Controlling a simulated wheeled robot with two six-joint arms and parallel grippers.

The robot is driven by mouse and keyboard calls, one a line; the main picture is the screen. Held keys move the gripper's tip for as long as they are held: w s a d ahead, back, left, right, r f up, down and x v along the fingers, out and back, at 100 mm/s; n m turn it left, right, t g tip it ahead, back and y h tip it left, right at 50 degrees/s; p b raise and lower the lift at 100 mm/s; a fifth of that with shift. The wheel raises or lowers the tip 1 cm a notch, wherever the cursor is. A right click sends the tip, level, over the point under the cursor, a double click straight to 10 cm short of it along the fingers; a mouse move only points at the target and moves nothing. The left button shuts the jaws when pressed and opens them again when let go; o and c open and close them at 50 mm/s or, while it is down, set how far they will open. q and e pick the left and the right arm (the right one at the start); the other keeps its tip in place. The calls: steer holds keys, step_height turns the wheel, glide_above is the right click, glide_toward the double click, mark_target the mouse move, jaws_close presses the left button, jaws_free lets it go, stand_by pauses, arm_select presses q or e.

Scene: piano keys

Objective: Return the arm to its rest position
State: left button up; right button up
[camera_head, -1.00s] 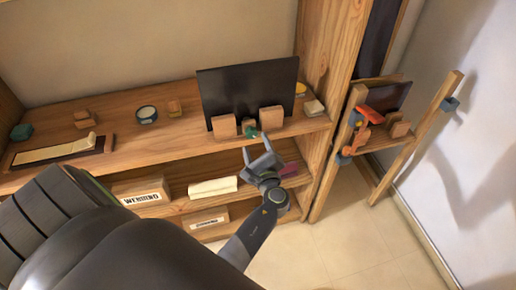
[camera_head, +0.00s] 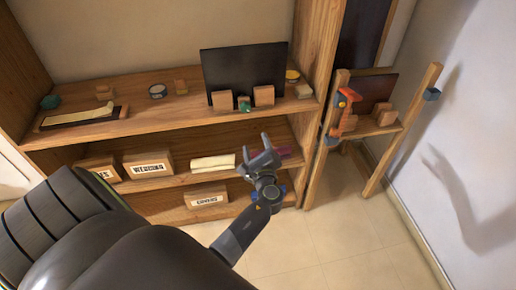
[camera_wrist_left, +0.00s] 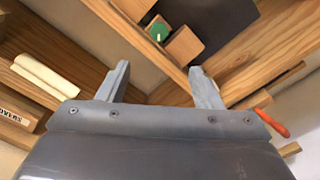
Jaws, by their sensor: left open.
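My left gripper (camera_head: 257,150) is open and empty in the head view. It is in the air in front of the wooden shelf (camera_head: 150,135), below the top board's front edge and apart from it. In the left wrist view its two fingers (camera_wrist_left: 158,85) stand wide apart with nothing between them. My left arm (camera_head: 245,228) reaches in from the lower left. My right gripper does not show in either view.
On the top board are a black panel (camera_head: 240,68), wooden blocks (camera_head: 264,96) and a green object (camera_head: 244,103). Labelled boxes (camera_head: 148,163) and a cream roll (camera_head: 213,163) sit below. A wooden stand (camera_head: 405,135) is at the right. Floor (camera_head: 320,235) in front is clear.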

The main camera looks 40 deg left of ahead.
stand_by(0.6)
arm_select(q)
steer(key=s+d+f+n+g+h, duration=0.1)
steer(key=s+f+n+g+h, duration=0.3)
steer(key=f, duration=0.6)
steer(key=s+d+f+h, duration=0.1)
steer(key=s+f, duration=0.5)
steer(key=f, duration=0.4)
steer(key=s+f+n+g+h, duration=0.25)
steer(key=s+f, duration=0.25)
steer(key=f, duration=0.4)
steer(key=s+d+f+n+g+h, duration=0.1)
steer(key=s+f+n, duration=0.3)
steer(key=s, duration=0.6)
steer(key=s+d+f+n+g+h, duration=0.1)
steer(key=s+f+n, duration=0.3)
steer(key=s, duration=0.6)
steer(key=s+d+f+n+g+h, duration=0.2)
steer(key=s+f, duration=0.4)
steer(key=s, duration=0.4)
steer(key=shift+s+f+n+h, duration=0.25)
steer(key=shift+n+h, duration=0.2)
steer(key=shift+n, duration=0.8)
